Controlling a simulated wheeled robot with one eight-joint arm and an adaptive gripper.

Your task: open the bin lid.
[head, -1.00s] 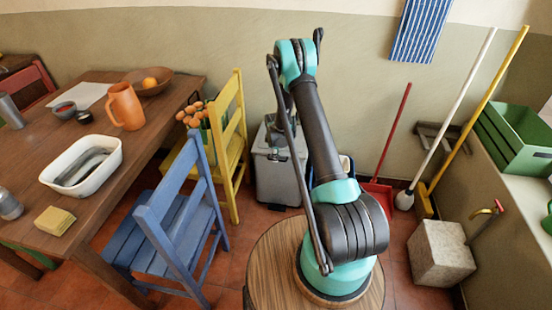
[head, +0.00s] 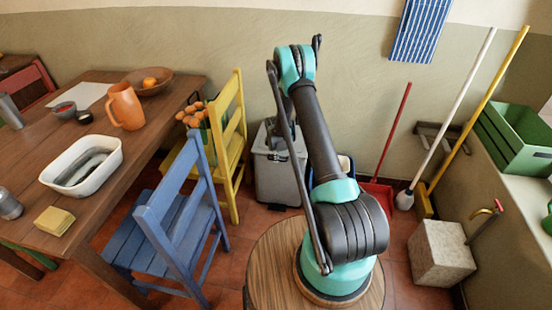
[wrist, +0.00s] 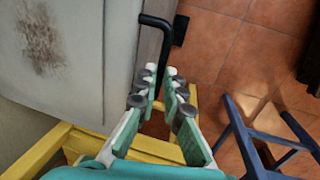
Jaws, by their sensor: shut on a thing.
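The grey bin (head: 283,178) stands on the floor against the wall, partly hidden behind my arm in the head view. In the wrist view, its pale, stained surface (wrist: 75,50) fills the upper left. A black bent handle (wrist: 165,38) sticks out beside the edge of this surface and runs down between my fingertips. My gripper (wrist: 161,82) is shut on the handle, one finger on each side of it. I cannot tell from the head view whether the lid is raised, as my arm covers much of the bin's top.
A yellow chair (head: 232,135) stands close to the bin's left, with a blue chair (head: 172,225) nearer. A red dustpan (head: 378,192) lies right of the bin, near brooms and a stone block (head: 440,252). Some tiled floor (wrist: 255,55) is free.

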